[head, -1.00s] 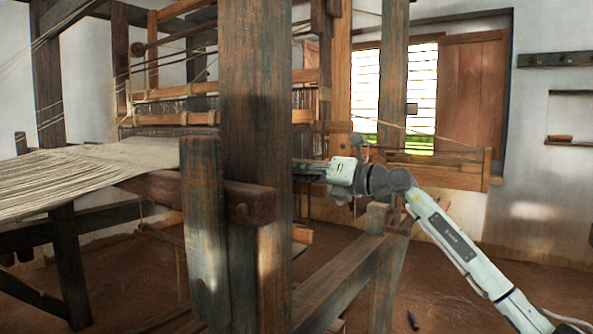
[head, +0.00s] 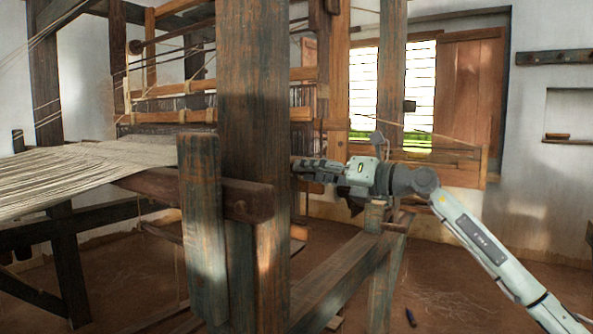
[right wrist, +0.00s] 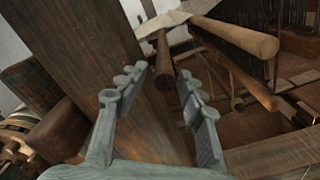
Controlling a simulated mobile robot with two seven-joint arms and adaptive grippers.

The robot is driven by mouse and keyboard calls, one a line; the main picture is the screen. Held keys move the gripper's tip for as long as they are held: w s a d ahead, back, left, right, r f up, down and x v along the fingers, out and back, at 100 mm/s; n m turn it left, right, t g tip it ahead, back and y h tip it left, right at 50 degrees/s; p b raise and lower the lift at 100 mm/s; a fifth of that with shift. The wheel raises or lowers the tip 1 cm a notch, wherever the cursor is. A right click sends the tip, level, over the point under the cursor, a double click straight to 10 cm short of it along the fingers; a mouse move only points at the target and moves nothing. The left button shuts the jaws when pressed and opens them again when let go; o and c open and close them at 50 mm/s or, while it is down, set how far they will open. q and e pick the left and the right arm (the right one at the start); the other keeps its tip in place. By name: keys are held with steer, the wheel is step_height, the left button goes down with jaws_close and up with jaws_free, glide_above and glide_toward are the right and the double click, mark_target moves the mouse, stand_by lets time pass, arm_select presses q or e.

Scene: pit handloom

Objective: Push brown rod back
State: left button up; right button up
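My right gripper (head: 299,166) reaches in from the right in the head view, its fingertips beside the big upright post. In the right wrist view the right gripper (right wrist: 160,77) is open, with a clear gap between its two fingers. A dark brown rod (right wrist: 165,62) shows in that gap, its near end between the fingertips; I see no grip on it and cannot tell whether a finger touches it. A thicker, lighter brown rod (right wrist: 235,38) runs to its right, outside the fingers. I cannot tell which rod the task means. My left gripper is not in view.
The thick upright post (head: 255,110) stands left of my right gripper, and also close to its left finger in the wrist view. A short post (head: 203,225) and a beam (head: 345,275) stand lower down. Pale warp threads (head: 85,165) spread at left.

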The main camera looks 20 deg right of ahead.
steer(key=v, duration=0.3)
steer(key=shift+s+d, duration=0.1)
steer(key=shift+d, duration=0.1)
steer(key=shift+f, duration=0.15)
